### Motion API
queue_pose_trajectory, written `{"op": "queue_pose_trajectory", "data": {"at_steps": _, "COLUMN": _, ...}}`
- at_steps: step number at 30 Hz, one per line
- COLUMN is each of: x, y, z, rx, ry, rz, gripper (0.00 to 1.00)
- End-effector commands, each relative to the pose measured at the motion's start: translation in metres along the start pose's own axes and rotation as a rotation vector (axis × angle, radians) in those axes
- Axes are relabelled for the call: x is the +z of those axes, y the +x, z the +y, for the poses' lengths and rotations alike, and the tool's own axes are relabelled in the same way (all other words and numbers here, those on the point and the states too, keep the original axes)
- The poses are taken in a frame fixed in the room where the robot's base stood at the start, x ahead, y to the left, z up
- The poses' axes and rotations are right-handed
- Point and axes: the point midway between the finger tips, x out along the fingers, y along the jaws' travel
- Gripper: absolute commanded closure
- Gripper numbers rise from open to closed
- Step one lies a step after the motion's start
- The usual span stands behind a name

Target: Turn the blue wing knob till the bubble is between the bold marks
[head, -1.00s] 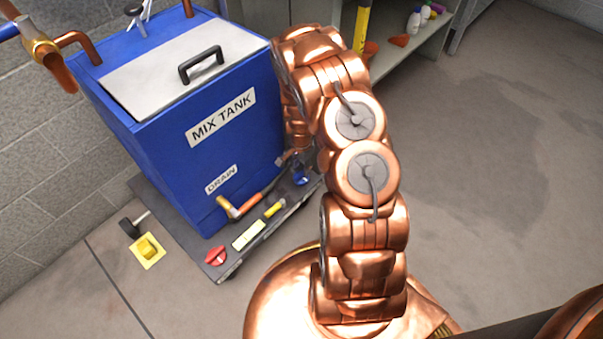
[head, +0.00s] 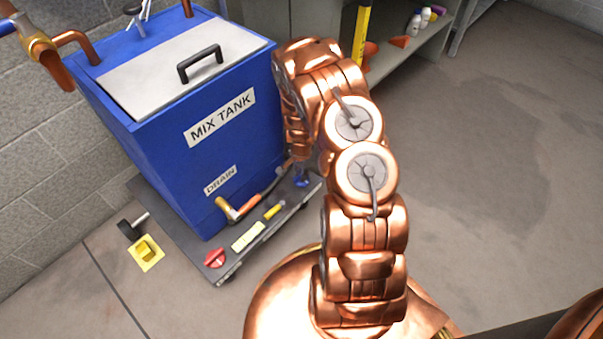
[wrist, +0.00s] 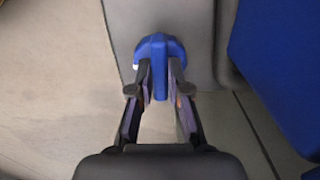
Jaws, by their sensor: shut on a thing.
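The blue wing knob (wrist: 160,68) is in the wrist view, on a grey surface. The fingers of my gripper (wrist: 160,85) are closed on its upright wing, one on each side. In the head view the blue knob (head: 302,181) shows only in part beside my arm, at the far right corner of the dark platform (head: 226,262) under the mix tank; my gripper is mostly hidden there. A small yellow vial-like piece (head: 274,210) lies along the platform's front edge. I cannot make out a bubble or bold marks.
The blue mix tank (head: 165,165) with its drain pipe (head: 240,210) stands close to my arm. A red wing knob (head: 215,258) and a pale yellow plate (head: 248,237) are on the platform. A yellow pedal-like piece (head: 146,252) is at left. Floor at right is clear.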

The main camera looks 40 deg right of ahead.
Motion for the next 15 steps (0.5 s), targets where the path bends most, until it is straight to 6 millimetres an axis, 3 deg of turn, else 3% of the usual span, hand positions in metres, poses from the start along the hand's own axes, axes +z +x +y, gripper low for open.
{"op": "queue_pose_trajectory", "data": {"at_steps": 15, "x": 0.0005, "y": -0.0013, "z": 0.0007, "rx": 0.001, "ry": -0.059, "rz": -0.002, "gripper": 1.00}}
